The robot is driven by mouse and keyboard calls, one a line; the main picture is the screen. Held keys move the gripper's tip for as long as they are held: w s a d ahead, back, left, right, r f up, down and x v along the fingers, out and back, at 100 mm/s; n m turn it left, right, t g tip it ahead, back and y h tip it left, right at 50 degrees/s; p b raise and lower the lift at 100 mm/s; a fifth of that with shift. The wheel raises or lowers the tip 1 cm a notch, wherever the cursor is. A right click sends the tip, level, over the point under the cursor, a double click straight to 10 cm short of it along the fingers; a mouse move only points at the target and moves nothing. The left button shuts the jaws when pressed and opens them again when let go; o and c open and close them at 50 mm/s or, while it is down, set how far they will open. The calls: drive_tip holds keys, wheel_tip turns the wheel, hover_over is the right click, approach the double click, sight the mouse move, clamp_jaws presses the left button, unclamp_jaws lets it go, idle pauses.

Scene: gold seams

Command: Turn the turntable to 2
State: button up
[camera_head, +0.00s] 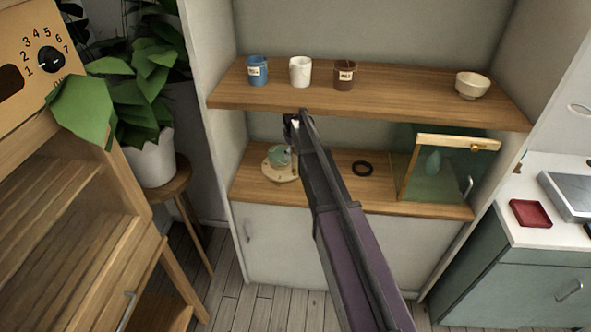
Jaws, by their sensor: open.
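The turntable (282,175) is a small round, pale wooden disc on the lower shelf, at its left end. A small mark shows on its front part, too small to read surely. A pale green rounded piece (279,156) stands on it. My gripper (291,128) is at the end of my dark arm, which reaches in from the lower right. In the picture it appears just above and right of the turntable, apart from the green piece. My gripper is open and holds nothing that I can see. My arm hides the shelf right of the turntable.
The upper shelf (420,103) overhangs, bearing blue (257,71), white (300,71) and brown (345,75) cups and a bowl (472,85). A black ring (362,168) and glass case (440,180) stand right on the lower shelf (330,190). A numbered dial (51,59) is far left.

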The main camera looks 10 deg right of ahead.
sight(294, 170)
drive_tip(key=shift+f+b, duration=3.55)
drive_tip(key=shift+f, duration=0.15)
